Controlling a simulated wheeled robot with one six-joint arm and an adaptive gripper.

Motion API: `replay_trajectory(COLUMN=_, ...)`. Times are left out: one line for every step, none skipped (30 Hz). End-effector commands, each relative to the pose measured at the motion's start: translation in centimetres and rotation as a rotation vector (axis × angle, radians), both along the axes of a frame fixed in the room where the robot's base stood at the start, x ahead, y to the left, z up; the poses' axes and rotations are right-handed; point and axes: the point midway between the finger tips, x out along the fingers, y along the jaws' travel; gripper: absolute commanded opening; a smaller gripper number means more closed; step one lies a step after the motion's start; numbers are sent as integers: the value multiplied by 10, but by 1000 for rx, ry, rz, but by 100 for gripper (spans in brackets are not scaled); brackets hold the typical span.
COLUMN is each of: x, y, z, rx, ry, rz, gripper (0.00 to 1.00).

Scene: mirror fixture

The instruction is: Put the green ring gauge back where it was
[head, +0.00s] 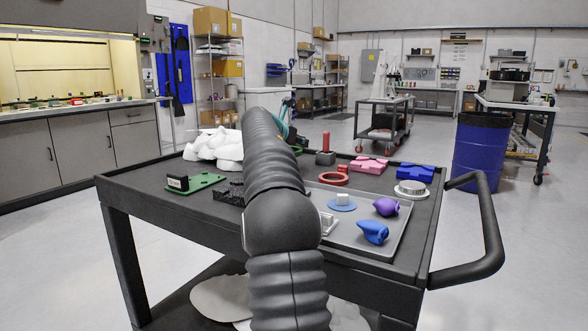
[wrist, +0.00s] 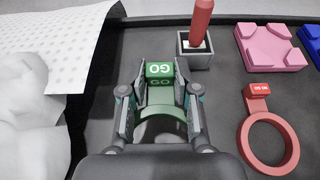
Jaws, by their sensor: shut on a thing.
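In the wrist view, the green ring gauge (wrist: 160,74) has its "GO" tag between the two fingers of my gripper (wrist: 157,88). My gripper is shut on it. The ring part curves below the tag toward the wrist and is partly hidden. Dark cart top lies beneath; I cannot tell whether the gauge touches it. In the head view, my arm hides most of the gauge, and my gripper (head: 286,130) shows only in part at the cart's far side.
A red ring gauge (wrist: 268,142) lies right of my gripper. A red-handled plug stands in a grey block (wrist: 194,55) beyond it. Pink (wrist: 270,46) and blue (head: 414,173) blocks lie further right. White lumpy pieces (wrist: 30,115) and a dotted white sheet (wrist: 50,40) are left.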

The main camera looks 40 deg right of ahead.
Motion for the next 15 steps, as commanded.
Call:
replay_trajectory(x=0, y=0, z=-8, rx=0, ry=0, rz=0, gripper=0)
replay_trajectory(x=0, y=0, z=-10, rx=-1, ry=-1, rz=1, gripper=0)
replay_trajectory(x=0, y=0, z=-12, rx=-2, ry=0, rz=1, gripper=0)
replay_trajectory(x=0, y=0, z=-13, rx=-2, ry=0, rz=1, gripper=0)
replay_trajectory(x=0, y=0, z=-16, rx=-2, ry=0, rz=1, gripper=0)
replay_trajectory(x=0, y=0, z=-20, rx=-1, ry=-1, rz=1, gripper=0)
replay_trajectory(x=0, y=0, z=-25, rx=0, ry=0, rz=1, gripper=0)
replay_trajectory(x=0, y=1, z=-29, rx=0, ry=1, rz=1, gripper=0)
replay_trajectory(x=0, y=1, z=-36, rx=-1, ry=2, rz=1, gripper=0)
replay_trajectory(x=0, y=1, z=-41, rx=0, ry=1, rz=0, gripper=0)
replay_trajectory(x=0, y=1, z=-43, rx=0, ry=1, rz=2, gripper=0)
replay_trajectory(x=0, y=1, z=-46, rx=0, ry=1, rz=1, gripper=0)
replay_trajectory(x=0, y=1, z=-49, rx=-1, ry=1, rz=1, gripper=0)
replay_trajectory(x=0, y=1, z=-52, rx=0, ry=1, rz=0, gripper=0)
replay_trajectory(x=0, y=1, z=-55, rx=-1, ry=-1, rz=1, gripper=0)
